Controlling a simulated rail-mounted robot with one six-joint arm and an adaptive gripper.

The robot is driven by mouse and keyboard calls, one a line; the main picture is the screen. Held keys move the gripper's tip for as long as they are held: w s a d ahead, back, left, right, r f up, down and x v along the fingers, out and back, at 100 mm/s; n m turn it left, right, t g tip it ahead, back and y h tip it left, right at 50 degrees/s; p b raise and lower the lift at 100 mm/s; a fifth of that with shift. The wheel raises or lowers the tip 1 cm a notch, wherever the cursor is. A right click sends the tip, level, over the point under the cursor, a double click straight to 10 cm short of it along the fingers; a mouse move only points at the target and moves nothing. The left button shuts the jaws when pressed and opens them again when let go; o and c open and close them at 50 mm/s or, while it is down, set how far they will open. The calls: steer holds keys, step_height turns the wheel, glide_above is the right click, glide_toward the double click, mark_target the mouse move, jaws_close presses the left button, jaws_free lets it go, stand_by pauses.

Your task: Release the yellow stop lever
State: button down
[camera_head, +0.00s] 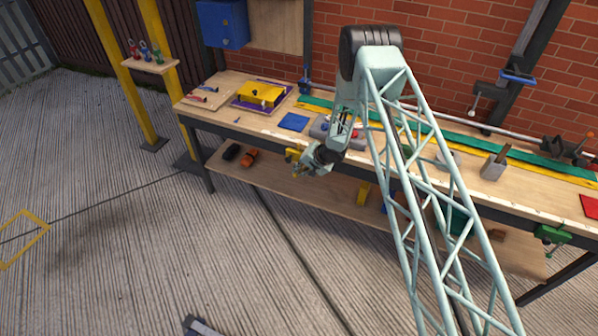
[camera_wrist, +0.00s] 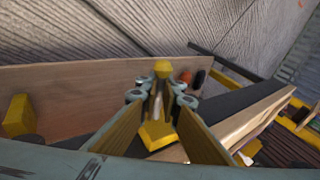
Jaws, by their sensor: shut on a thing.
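The yellow stop lever (camera_head: 293,154) shows at the front edge of the workbench, partly hidden by my gripper (camera_head: 305,165). In the wrist view its yellow knob (camera_wrist: 162,68) stands just beyond the fingertips, and a yellow block-like part (camera_wrist: 157,135) lies between the fingers. My gripper (camera_wrist: 161,95) is shut on the lever, with one finger on each side. The exact contact is partly hidden by the fingers.
The wooden workbench (camera_head: 258,122) runs along the brick wall. A yellow box (camera_head: 260,94) and a blue square (camera_head: 294,122) lie on it. The lower shelf (camera_head: 285,183) holds orange and black items (camera_head: 249,158). The paved floor in front is mostly free.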

steer(key=c, duration=2.9)
jaws_free()
steer(key=shift+s+a+f, duration=0.4)
steer(key=shift+s+f, duration=0.05)
steer(key=shift+s, duration=0.3)
steer(key=shift+o, duration=1.1)
steer(key=shift+a+r, duration=0.15)
steer(key=shift+a, duration=0.05)
steer(key=shift+w, duration=0.15)
steer(key=shift+w+d+r, duration=0.2)
steer(key=shift+d+r, duration=0.05)
steer(key=shift+d, duration=0.1)
steer(key=v, duration=1.1)
steer(key=shift+s+d+r, duration=0.15)
steer(key=shift+s+r, duration=0.1)
steer(key=shift+r, duration=0.05)
